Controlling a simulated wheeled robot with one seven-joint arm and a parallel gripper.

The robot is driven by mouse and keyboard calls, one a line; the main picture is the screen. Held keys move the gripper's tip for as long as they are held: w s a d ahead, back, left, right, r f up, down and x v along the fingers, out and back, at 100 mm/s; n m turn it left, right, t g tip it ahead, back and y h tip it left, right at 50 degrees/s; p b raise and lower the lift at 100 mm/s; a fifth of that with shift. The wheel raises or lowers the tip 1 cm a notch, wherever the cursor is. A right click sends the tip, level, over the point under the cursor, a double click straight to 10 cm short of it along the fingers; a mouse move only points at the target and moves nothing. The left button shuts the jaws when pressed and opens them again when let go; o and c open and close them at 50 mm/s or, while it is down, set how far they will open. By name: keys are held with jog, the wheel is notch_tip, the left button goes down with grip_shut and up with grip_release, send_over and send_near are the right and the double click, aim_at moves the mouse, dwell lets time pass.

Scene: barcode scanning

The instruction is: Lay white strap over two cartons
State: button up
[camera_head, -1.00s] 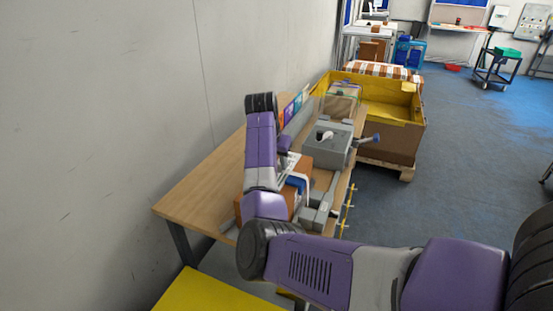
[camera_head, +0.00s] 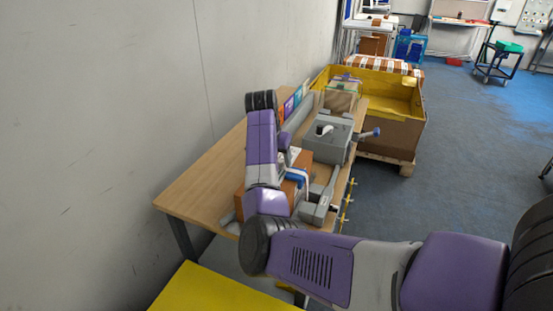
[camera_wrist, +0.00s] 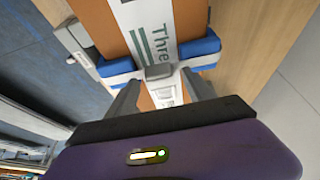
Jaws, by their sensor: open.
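An orange-brown carton (camera_wrist: 195,18) fills the upper middle of the wrist view; orange-brown carton surface also shows beside my arm in the head view (camera_head: 302,160). A white strap (camera_wrist: 145,22) with a green stripe and large dark lettering runs across the carton face. My gripper (camera_wrist: 160,65) is open, with one blue-padded finger on each side of the strap. In the head view, a blue pad (camera_head: 296,176) shows beside the carton. My arm hides much of the carton area, so I cannot tell two cartons apart or whether the fingers touch the strap.
The wooden table (camera_head: 195,190) stands along the wall, with bare top at its left. A grey machine (camera_head: 330,142) and a smaller grey device (camera_head: 318,208) are close to the gripper. A yellow-lined bin (camera_head: 390,135) stands beyond, and a yellow surface (camera_head: 215,292) is in front.

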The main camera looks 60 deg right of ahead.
jog(key=v, duration=0.7)
jog(key=shift+a+r+b, duration=0.2)
jog(key=shift+r+b, duration=0.15)
jog(key=shift+b, duration=0.1)
